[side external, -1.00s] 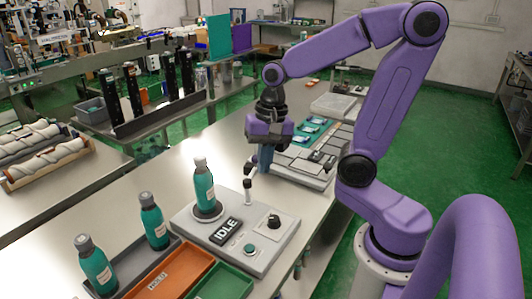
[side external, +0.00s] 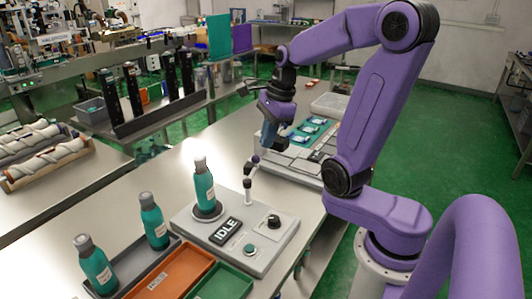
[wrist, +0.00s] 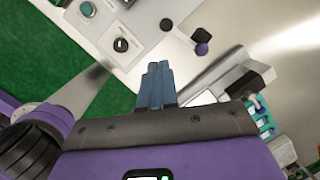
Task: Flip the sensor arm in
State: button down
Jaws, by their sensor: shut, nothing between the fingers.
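The sensor arm (side external: 250,172) stands on the grey applicator base (side external: 250,262). It is a short jointed stalk with dark ends, its tip pointing up and toward the back, away from the bottle. In the wrist view the sensor arm (wrist: 185,32) shows at the top, with a dark purple tip. A teal bottle (side external: 204,187) with a grey cap stands upright on the base's round seat. My gripper (side external: 274,140) is shut and empty, tilted in the air behind and right of the sensor arm. Its blue fingertips (wrist: 158,68) appear apart from the sensor arm.
The base carries a display reading IDLE (side external: 226,231), a teal button (side external: 249,249) and a dark knob (side external: 273,221). Two more bottles stand in a dark tray at the front left, beside an orange tray (side external: 172,280) and a green tray (side external: 226,285). A grey fixture (side external: 300,170) lies behind.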

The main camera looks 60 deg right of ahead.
jog(key=s+d+r+m+t+h, duration=0.1)
jog(key=s+d+m, duration=0.2)
jog(key=m, duration=0.8)
jog(key=d, duration=0.2)
jog(key=shift+d+r, duration=0.3)
jog(key=shift+f, duration=0.1)
send_near(249, 168)
jog(key=s+d+f, duration=0.2)
jog(key=s+f, duration=0.1)
jog(key=f, duration=0.1)
jog(key=shift+w+a+r, duration=0.1)
jog(key=shift+w, duration=0.5)
jog(key=shift+w, duration=0.15)
